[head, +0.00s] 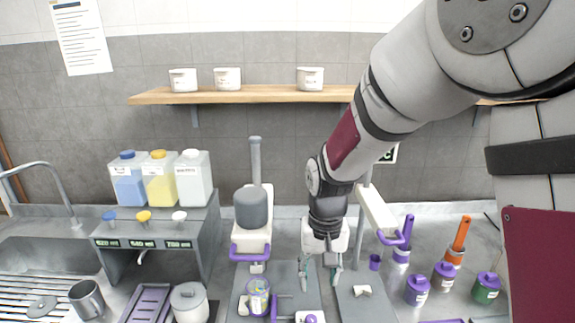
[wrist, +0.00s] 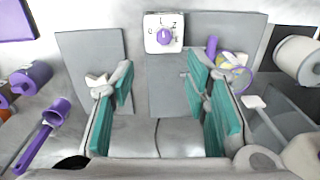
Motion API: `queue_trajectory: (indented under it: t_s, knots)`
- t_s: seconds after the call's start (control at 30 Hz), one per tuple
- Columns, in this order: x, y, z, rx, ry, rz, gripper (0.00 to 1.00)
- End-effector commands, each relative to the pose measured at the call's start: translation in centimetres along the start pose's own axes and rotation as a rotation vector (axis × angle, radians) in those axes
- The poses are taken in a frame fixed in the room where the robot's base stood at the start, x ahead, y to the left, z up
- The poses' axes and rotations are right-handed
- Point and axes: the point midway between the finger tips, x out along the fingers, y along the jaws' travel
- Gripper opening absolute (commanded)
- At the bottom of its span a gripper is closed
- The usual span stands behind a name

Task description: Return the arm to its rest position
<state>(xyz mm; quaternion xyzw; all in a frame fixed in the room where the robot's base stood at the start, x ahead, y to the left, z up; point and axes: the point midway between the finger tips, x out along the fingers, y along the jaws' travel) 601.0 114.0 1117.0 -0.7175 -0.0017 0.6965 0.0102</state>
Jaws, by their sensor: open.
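My gripper (head: 320,284) hangs pointing down over the work table in the head view, at the end of my arm, which comes in from the upper right. Its two teal-padded fingers are spread apart. The wrist view also shows my gripper (wrist: 163,90) with only bare grey surface between the fingers. Nothing is held. Below it are two grey boards (head: 362,310). A white box with a purple dial (wrist: 164,34) sits near the boards. A clear cup with a purple handle (head: 258,293) stands on the left board, apart from the fingers.
A white stand with a grey cylinder (head: 251,208) rises left of my gripper. Purple jars (head: 417,290) and a green jar (head: 487,288) stand at the right. A wooden shelf (head: 260,96) crosses the wall.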

Motion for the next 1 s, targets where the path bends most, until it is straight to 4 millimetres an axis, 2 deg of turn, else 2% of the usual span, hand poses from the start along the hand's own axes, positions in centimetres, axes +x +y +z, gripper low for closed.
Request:
queue_trajectory:
  t_s: [0.03,0.2,0.5,0.73,0.9,1.0]
  knots:
    - [-1.8,0.7,0.4,0.004,0.023,-0.011,0.43]
    - [-7.2,3.0,2.6,0.003,0.099,-0.040,0.43]
    - [-14.5,7.0,8.5,-0.005,0.244,-0.054,0.43]
    - [-17.7,9.5,13.8,-0.011,0.358,-0.033,0.43]
    - [-18.7,10.7,17.1,-0.014,0.425,-0.007,0.43]
    - [-18.9,11.1,18.2,-0.015,0.447,0.005,0.43]
